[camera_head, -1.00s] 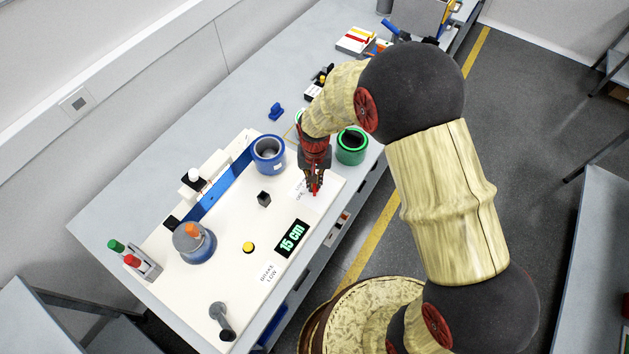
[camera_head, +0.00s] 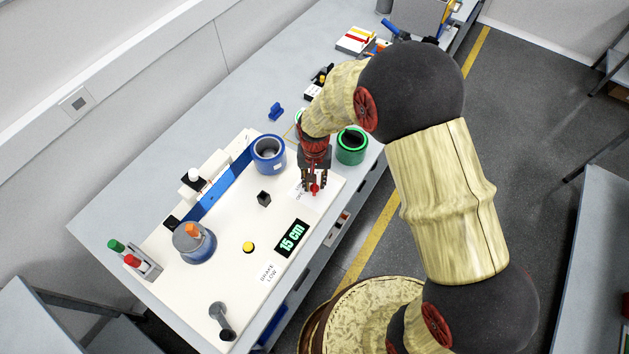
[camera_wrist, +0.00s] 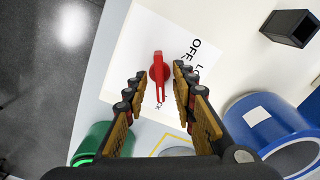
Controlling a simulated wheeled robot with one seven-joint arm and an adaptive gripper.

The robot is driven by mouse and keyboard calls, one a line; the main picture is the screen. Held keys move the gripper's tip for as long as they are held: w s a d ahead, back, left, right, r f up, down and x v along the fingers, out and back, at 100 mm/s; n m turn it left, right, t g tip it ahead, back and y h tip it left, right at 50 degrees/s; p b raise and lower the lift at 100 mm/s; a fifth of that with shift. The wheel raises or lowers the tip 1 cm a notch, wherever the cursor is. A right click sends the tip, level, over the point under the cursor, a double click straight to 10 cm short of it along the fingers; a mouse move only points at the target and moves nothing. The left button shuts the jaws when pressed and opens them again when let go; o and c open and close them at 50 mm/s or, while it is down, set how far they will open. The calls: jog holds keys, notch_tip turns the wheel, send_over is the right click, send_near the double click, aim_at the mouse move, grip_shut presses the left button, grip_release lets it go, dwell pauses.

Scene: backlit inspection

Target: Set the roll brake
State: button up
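A red rotary knob with a pointer bar (camera_wrist: 158,72) sits on the white panel in the wrist view. Its bar points down the picture, toward a partly hidden label ending in "CK". The label "OFF" (camera_wrist: 192,55) is to its right. My gripper (camera_wrist: 160,88) is open, with one finger on each side of the bar and a visible gap to both. In the head view the knob (camera_head: 315,189) shows as a small red spot between the open fingertips of my gripper (camera_head: 313,183).
On the white panel (camera_head: 225,270) stand a black post (camera_head: 264,199), a yellow button (camera_head: 248,247), a "15 cm" display (camera_head: 291,238) and a grey lever (camera_head: 221,320). A blue roll (camera_head: 268,153) and a green roll (camera_head: 352,146) stand close to my gripper.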

notch_tip(320, 180, up, 12)
dwell(0.7)
dwell(0.4)
jog(key=s+d+r+n+t+b, duration=0.1)
jog(key=s+d+r+t+b, duration=0.1)
jog(key=s+d+r, duration=0.5)
jog(key=s+d+r+t+b, duration=0.3)
jog(key=s+d+r+b, duration=0.2)
jog(key=s, duration=0.8)
notch_tip(320, 180, up, 4)
jog(key=shift+s+d+r+n+t, duration=0.1)
jog(key=shift+s+d+n+t, duration=0.25)
jog(key=shift+d, duration=0.75)
